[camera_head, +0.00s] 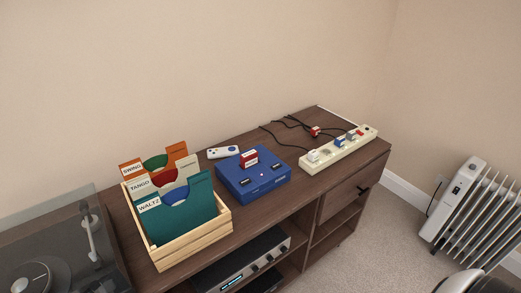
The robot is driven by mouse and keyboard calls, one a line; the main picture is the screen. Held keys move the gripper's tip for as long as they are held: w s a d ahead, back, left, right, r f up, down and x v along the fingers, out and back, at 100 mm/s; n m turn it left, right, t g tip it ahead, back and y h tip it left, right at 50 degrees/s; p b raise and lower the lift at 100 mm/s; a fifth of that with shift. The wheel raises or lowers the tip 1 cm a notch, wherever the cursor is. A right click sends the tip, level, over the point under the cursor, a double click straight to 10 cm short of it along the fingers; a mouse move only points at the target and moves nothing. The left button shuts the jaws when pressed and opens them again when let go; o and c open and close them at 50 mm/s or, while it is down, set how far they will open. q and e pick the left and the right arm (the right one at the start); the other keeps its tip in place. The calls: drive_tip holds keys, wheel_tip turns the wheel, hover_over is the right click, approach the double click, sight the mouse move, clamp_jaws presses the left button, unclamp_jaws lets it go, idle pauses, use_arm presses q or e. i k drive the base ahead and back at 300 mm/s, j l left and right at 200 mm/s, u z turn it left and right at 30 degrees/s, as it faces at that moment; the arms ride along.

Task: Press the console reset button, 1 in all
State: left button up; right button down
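The blue console (238,192) lies flat on the brown wooden cabinet, near the middle of the top. A red cartridge with a pale label (249,158) stands upright in its top. Small dark controls and a tiny pale spot (262,174) show on the console's upper face. They are too small to tell which one is the reset button. Neither of my grippers shows in the head view.
A wooden crate (195,244) of record sleeves stands left of the console, with a turntable (50,255) further left. A white remote (223,152) lies behind. A power strip (340,149) with plugs and cables is right. A radiator (462,200) stands on the floor.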

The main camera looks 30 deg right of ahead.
sight(276, 166)
drive_tip(key=i+l, duration=0.15)
drive_tip(key=l, duration=0.25)
drive_tip(key=i+l+u, duration=0.1)
drive_tip(key=l, duration=0.3)
drive_tip(key=i+l, duration=0.2)
drive_tip(key=l, duration=0.2)
drive_tip(key=i+l, duration=0.15)
drive_tip(key=l, duration=0.25)
drive_tip(key=u, duration=0.05)
